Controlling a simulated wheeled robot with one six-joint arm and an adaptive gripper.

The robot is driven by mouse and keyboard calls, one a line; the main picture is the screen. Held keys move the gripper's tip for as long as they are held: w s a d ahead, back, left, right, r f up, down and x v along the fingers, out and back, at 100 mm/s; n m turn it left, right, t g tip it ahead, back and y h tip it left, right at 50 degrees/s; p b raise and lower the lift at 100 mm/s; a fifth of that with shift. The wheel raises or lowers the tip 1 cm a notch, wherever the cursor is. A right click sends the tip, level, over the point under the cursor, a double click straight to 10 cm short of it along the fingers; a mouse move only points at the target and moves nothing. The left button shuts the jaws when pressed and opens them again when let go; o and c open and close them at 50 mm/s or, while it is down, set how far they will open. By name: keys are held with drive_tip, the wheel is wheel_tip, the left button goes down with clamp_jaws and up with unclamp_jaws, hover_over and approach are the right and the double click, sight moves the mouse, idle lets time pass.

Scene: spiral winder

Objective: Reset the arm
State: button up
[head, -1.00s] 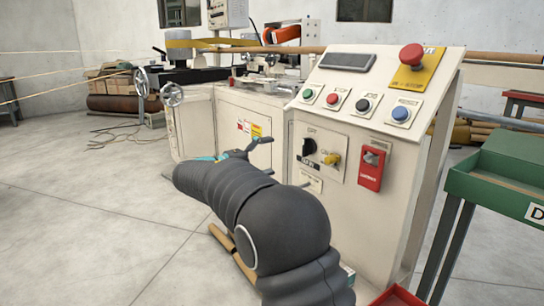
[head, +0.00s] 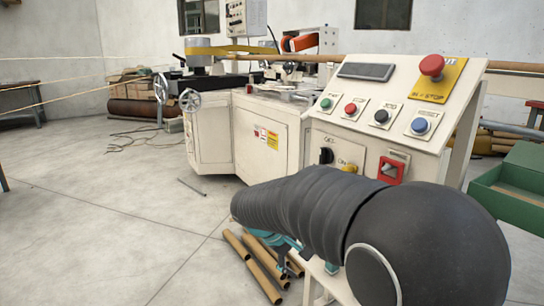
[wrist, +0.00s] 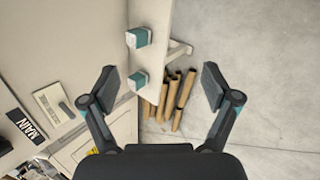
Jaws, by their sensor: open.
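My gripper (wrist: 160,88) is open in the wrist view, with its two fingers wide apart and nothing between them. It points down over a pale bench edge (wrist: 153,60) and the floor. In the head view my dark arm reaches low across the front of the control panel (head: 400,95). The gripper end is mostly hidden behind the arm there, with only teal parts showing below it. The arm covers the lower part of the panel.
Two teal-and-white blocks (wrist: 138,38) (wrist: 137,80) sit on the bench. Several cardboard tubes (wrist: 175,100) lie on the floor beside it. A green tray (head: 508,195) stands at the right. A winder machine (head: 255,130) stands behind.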

drive_tip(key=s+d+r+m+y, duration=0.2)
drive_tip(key=s, duration=0.6)
drive_tip(key=s+d+r+m+t+y+p, duration=0.1)
drive_tip(key=s+d+r+m+y, duration=0.1)
drive_tip(key=s, duration=0.7)
drive_tip(key=s+d+r+m+t+y+p, duration=0.1)
drive_tip(key=s+d+m, duration=0.3)
drive_tip(key=s, duration=0.5)
drive_tip(key=shift+s+d+r+y, duration=0.25)
drive_tip(key=shift+r+y, duration=0.45)
drive_tip(key=shift+y, duration=0.1)
